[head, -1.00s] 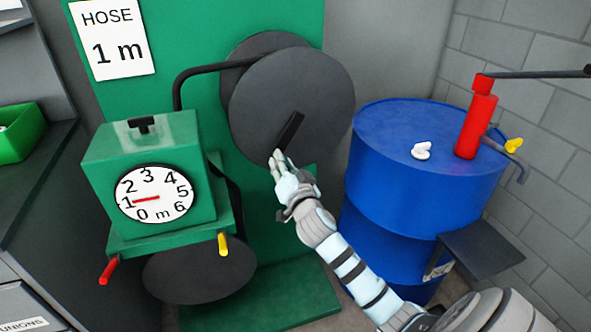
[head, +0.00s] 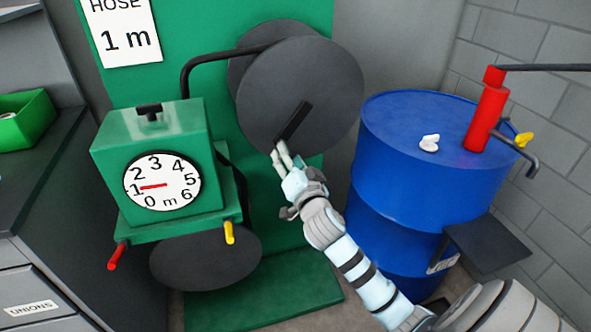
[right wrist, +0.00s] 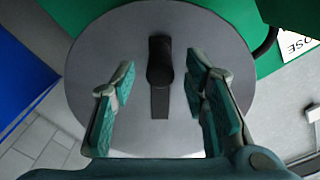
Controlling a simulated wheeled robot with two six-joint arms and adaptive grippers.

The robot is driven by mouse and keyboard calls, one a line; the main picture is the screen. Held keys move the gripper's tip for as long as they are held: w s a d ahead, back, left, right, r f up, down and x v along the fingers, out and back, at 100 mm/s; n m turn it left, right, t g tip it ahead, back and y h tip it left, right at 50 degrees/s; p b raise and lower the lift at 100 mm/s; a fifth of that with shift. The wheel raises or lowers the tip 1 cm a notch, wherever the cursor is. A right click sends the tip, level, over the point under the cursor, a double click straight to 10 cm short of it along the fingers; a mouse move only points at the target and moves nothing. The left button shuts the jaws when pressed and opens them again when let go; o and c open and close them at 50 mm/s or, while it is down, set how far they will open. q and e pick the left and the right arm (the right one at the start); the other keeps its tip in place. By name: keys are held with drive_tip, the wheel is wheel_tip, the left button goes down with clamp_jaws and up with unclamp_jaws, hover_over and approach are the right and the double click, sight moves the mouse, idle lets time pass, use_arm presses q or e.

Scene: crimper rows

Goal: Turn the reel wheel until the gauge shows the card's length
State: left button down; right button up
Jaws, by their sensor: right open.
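The reel wheel (head: 312,85) is a large dark grey disc on the green stand; it fills much of the right wrist view (right wrist: 215,60). Its black crank handle (head: 293,122) points down and left from the hub; it also shows in the right wrist view (right wrist: 160,75). My right gripper (head: 281,155) is at the lower end of the handle. Its fingers are open on either side of the handle, with gaps. The round white gauge (head: 163,181) reads 0 to 6 m, its red needle at about 1. The card (head: 126,36) reads "HOSE 1 m". My left gripper is out of view.
A blue drum (head: 410,180) with a red pump (head: 487,110) stands to the right of the wheel, close to my right arm. A dark shelf (head: 487,243) juts out beside it. A green bin (head: 25,120) sits on the left counter.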

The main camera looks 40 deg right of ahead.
drive_tip(key=v, duration=0.9)
idle(1.1)
